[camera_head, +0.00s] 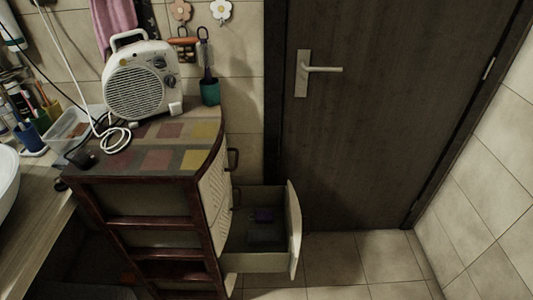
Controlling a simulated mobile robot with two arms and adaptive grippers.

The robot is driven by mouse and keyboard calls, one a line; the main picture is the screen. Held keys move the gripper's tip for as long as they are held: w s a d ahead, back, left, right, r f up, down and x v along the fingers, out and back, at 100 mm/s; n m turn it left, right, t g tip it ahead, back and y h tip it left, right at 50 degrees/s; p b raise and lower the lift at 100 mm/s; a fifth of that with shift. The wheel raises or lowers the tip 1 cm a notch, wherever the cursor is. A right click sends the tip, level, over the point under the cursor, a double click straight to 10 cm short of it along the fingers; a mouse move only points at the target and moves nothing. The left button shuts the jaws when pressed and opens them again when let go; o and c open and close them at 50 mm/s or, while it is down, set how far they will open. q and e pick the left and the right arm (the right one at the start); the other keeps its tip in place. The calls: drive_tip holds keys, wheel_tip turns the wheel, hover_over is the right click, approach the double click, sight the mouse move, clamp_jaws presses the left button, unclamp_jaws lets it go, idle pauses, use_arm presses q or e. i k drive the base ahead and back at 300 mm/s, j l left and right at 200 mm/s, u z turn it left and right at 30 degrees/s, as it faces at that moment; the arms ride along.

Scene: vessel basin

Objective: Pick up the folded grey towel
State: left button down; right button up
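No folded grey towel can be made out for certain. An open drawer (262,263) juts out from the cabinet at lower centre. Inside it lie a small dark purple item (263,215) and a dark greyish flat patch (268,237); it is too dim to tell whether the patch is cloth. A pinkish-purple towel (113,22) hangs on the wall at upper left. Neither of my grippers shows in the head view.
A cabinet with a tiled top (160,158) carries a white fan heater (139,82) with a coiled cord. A washbasin (7,180) and cups stand at left. A closed dark door (385,110) is behind. Tiled floor (365,262) at lower right is clear.

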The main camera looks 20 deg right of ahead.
sight(258, 237)
drive_tip(key=k+l+z, duration=0.25)
drive_tip(key=k, duration=0.15)
drive_tip(key=k+l+z, duration=0.25)
drive_tip(key=k+l, duration=0.05)
drive_tip(key=k, duration=0.1)
